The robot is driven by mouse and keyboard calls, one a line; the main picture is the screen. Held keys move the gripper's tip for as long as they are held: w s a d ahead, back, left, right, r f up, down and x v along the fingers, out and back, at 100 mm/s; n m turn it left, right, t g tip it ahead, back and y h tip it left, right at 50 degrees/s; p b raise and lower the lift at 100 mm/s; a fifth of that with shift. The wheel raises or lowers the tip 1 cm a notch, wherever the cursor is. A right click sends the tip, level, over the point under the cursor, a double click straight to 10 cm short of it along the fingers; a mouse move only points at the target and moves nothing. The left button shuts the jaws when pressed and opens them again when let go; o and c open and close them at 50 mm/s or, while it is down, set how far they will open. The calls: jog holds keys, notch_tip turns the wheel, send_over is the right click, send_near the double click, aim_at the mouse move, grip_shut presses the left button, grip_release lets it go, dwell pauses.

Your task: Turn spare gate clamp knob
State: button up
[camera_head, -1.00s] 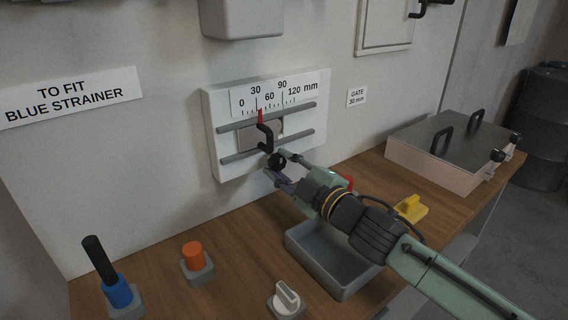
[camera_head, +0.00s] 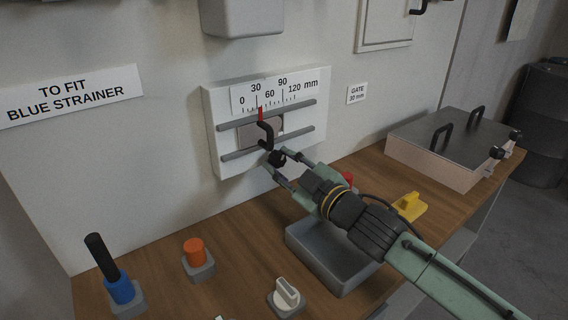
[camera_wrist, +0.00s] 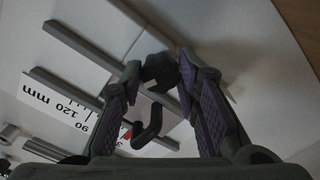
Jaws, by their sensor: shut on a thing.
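The gate clamp knob (camera_head: 277,158) is a small black knob at the lower right of the sliding gate plate (camera_head: 246,136), below its black curved handle (camera_head: 266,133). My gripper (camera_head: 275,164) reaches up to it from the lower right, its fingers on either side of the knob. In the wrist view the dark knob (camera_wrist: 161,69) sits between the tips of the two purple-padded fingers, and my gripper is shut on it. The red pointer (camera_head: 261,113) stands near the 30 mark on the mm scale (camera_head: 273,93).
A grey tray (camera_head: 325,262) lies under my arm. An orange knob (camera_head: 194,252), a blue-based black lever (camera_head: 119,287), a white rotary knob (camera_head: 286,292) and a yellow piece (camera_head: 409,206) stand on the wooden bench. A lidded box (camera_head: 447,150) is at right.

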jog(key=o, duration=1.2)
jog(key=shift+c, duration=0.2)
jog(key=v, duration=1.2)
